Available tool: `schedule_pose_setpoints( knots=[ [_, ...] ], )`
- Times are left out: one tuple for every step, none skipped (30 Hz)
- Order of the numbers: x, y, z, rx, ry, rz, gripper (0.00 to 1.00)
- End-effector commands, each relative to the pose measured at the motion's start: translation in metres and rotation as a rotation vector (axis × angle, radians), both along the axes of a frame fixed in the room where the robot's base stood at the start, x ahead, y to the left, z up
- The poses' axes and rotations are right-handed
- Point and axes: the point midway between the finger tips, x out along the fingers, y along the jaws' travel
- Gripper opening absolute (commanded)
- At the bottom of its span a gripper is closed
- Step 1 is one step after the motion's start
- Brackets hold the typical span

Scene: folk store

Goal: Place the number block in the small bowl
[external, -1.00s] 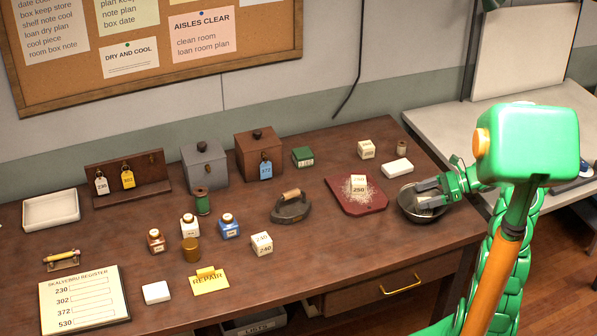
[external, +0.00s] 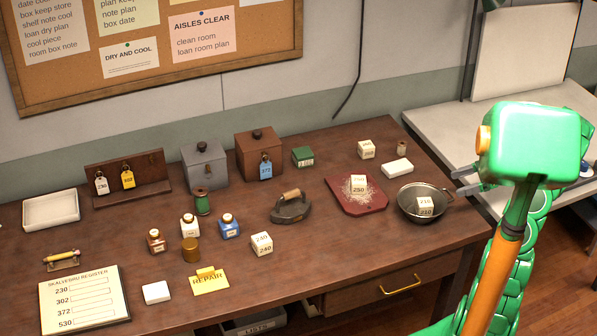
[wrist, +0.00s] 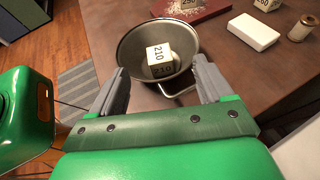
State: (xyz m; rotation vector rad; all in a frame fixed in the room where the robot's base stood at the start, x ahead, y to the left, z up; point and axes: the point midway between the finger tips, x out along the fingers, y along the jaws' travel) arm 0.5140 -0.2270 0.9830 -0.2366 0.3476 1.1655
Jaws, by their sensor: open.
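A white number block marked 210 (external: 425,207) lies inside the small metal bowl (external: 404,211) at the right end of the desk. In the wrist view the block (wrist: 159,61) rests in the bowl (wrist: 130,54), apart from both fingers. My gripper (wrist: 160,86) is open and empty, with its fingers just outside the near side of the bowl. In the external view my gripper (external: 462,182) is partly hidden behind my green arm, to the right of the bowl.
A red board (external: 372,207) with a block marked 250 (external: 358,185) is left of the bowl. A white slab (external: 397,169) and a thread spool (external: 402,148) stand behind it. A block marked 240 (external: 262,244) stands mid-desk. The front right of the desk is clear.

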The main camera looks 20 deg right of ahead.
Motion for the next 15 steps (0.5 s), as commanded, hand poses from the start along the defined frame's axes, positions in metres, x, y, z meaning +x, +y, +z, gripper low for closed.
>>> schedule_pose_setpoints(
  knots=[
    [0.000, 0.004, 0.003, -0.007, -0.003, 0.012, 0.79],
    [-0.001, 0.007, 0.004, -0.014, -0.007, 0.023, 0.79],
    [-0.001, 0.014, 0.007, -0.025, -0.013, 0.045, 0.79],
    [-0.003, 0.020, 0.010, -0.036, -0.017, 0.063, 0.79],
    [-0.004, 0.027, 0.013, -0.049, -0.024, 0.085, 0.79],
    [-0.006, 0.038, 0.018, -0.068, -0.034, 0.117, 0.79],
    [-0.008, 0.047, 0.022, -0.084, -0.041, 0.145, 0.79],
    [-0.010, 0.055, 0.025, -0.100, -0.048, 0.173, 0.79],
    [-0.014, 0.067, 0.029, -0.121, -0.058, 0.212, 0.79],
    [-0.017, 0.075, 0.033, -0.138, -0.068, 0.240, 0.79],
    [-0.020, 0.083, 0.036, -0.155, -0.076, 0.268, 0.79],
    [-0.024, 0.093, 0.041, -0.178, -0.089, 0.304, 0.79],
    [-0.027, 0.100, 0.043, -0.193, -0.098, 0.333, 0.79],
    [-0.030, 0.107, 0.046, -0.210, -0.106, 0.359, 0.79],
    [-0.035, 0.117, 0.050, -0.232, -0.119, 0.396, 0.79]
  ],
)
